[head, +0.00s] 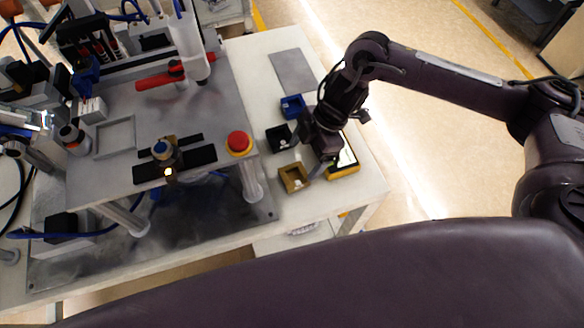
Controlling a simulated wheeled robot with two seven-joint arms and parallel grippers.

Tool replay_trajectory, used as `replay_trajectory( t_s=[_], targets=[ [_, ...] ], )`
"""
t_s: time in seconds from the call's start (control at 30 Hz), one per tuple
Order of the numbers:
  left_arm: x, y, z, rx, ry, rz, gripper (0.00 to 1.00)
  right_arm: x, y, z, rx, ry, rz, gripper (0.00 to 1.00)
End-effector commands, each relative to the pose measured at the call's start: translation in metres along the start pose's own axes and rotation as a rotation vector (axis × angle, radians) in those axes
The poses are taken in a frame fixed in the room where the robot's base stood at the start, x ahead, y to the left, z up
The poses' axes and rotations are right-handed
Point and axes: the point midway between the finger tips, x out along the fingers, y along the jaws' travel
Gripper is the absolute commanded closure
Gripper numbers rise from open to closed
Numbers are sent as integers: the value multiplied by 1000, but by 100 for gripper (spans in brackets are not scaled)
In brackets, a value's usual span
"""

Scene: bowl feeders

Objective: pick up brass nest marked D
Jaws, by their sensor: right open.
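A brass-coloured square nest (294,178), open at the top, sits on the pale table near its front right part in the head view. Any letter on it is too small to read. My right gripper (308,153) is open and points down just behind and to the right of the brass nest. Its fingers look close to the nest's upper right side, but I cannot tell whether they touch it. Nothing shows between the fingers. My left gripper is not in view.
A dark green nest (277,139) and a blue nest (292,106) stand behind the brass one. A yellow device with a screen (345,163) lies right of it, partly hidden by my gripper. A raised fixture plate with a red button (238,142) stands left.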

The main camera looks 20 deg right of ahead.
Motion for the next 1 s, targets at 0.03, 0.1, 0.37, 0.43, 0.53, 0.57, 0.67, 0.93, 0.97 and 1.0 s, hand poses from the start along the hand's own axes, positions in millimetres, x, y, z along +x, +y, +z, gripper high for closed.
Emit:
replay_trajectory(
  t_s=[0.03, 0.1, 0.37, 0.43, 0.53, 0.57, 0.67, 0.93, 0.97, 1.0],
  targets=[
    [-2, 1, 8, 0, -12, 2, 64, 5, -1, -1, 0, 1, -1, 18],
    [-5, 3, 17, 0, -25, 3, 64, 13, -2, -2, 0, 0, -2, 18],
    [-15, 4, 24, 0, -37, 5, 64, 50, -6, -3, 1, 0, -1, 18],
    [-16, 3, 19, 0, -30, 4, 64, 56, -5, -3, 0, 0, 1, 18],
    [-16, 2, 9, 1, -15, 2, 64, 60, -5, -2, 0, -1, 2, 18],
    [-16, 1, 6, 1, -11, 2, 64, 60, -5, -2, 0, -1, 2, 18],
    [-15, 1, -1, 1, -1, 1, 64, 60, -5, -2, 0, -1, 2, 18],
    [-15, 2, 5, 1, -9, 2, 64, 60, -5, -2, 0, -1, 2, 47],
    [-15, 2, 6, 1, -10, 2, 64, 60, -5, -2, 0, -1, 2, 51],
    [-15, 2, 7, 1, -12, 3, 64, 60, -5, -2, 0, -1, 2, 56]
  ],
)
